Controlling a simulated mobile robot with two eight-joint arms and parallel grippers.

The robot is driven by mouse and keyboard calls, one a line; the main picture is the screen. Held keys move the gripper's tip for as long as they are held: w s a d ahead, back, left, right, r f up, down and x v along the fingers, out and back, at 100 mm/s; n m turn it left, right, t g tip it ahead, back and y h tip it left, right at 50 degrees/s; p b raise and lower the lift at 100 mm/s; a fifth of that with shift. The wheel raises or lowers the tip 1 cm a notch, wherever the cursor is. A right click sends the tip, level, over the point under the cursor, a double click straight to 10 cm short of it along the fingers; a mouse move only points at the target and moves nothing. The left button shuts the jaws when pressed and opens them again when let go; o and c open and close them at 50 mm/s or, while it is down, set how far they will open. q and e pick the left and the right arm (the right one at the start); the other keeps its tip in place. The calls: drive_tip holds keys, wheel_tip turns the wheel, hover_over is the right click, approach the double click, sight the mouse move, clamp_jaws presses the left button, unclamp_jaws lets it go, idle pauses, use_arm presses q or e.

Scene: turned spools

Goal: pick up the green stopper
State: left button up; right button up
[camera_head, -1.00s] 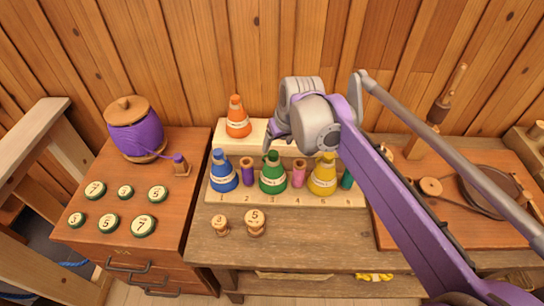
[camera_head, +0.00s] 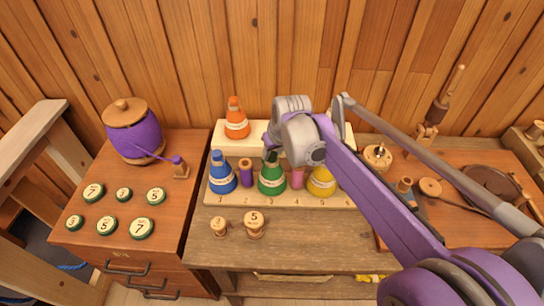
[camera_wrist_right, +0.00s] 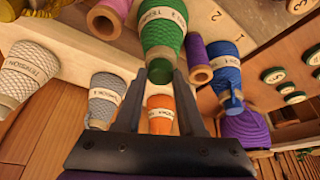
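The green stopper (camera_head: 272,180) is a cone with a pale label band, standing upright in the front row of the wooden rack, between a purple spool and a pink one. It also shows in the right wrist view (camera_wrist_right: 162,40). My right gripper (camera_head: 269,148) is at its narrow top. In the right wrist view the two fingers (camera_wrist_right: 163,74) are apart, one on each side of the tip. I see no clear grip on it, and contact is hard to tell. My left gripper is not in view.
A blue cone (camera_head: 222,177) and a yellow cone (camera_head: 321,182) stand in the same row. Two numbered wooden pieces (camera_head: 254,226) stand in front of the rack.

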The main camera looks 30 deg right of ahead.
clamp_jaws()
